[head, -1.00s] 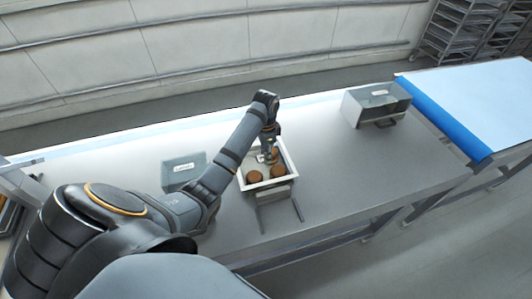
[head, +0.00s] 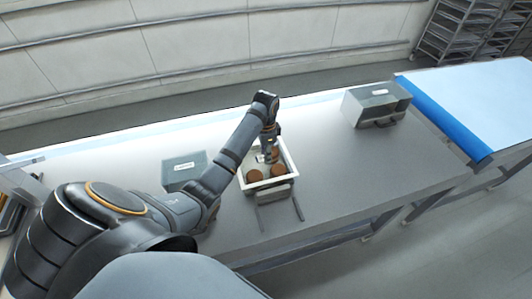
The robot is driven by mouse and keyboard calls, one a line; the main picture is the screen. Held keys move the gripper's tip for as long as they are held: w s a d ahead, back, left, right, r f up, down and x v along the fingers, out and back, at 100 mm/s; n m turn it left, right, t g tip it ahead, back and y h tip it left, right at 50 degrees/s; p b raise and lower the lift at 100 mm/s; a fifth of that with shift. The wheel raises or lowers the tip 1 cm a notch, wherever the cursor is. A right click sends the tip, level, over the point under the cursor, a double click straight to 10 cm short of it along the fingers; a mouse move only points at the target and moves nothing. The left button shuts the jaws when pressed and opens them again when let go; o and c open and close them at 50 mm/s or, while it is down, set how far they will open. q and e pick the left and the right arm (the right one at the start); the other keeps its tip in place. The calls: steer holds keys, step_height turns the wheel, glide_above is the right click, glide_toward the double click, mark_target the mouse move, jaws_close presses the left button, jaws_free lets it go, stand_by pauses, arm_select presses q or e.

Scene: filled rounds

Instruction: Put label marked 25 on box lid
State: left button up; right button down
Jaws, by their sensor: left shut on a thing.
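My left gripper (head: 268,153) reaches down into a white open box (head: 291,163) on the grey table. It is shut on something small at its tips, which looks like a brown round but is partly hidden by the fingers. Two more brown rounds (head: 254,176) and (head: 278,170) lie in the near part of the box. A grey box with a lid (head: 183,177) stands to the left and carries a small white label (head: 184,166). Its print is too small to read. My right gripper is not in view.
A second grey box (head: 374,104) with a front handle and a pale label (head: 380,92) stands at the right. The table (head: 335,170) is clear between the boxes. A blue-edged surface (head: 445,118) adjoins at the right. Racks (head: 465,35) stand behind.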

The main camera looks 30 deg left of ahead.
arm_select(q)
steer(key=o, duration=1.3)
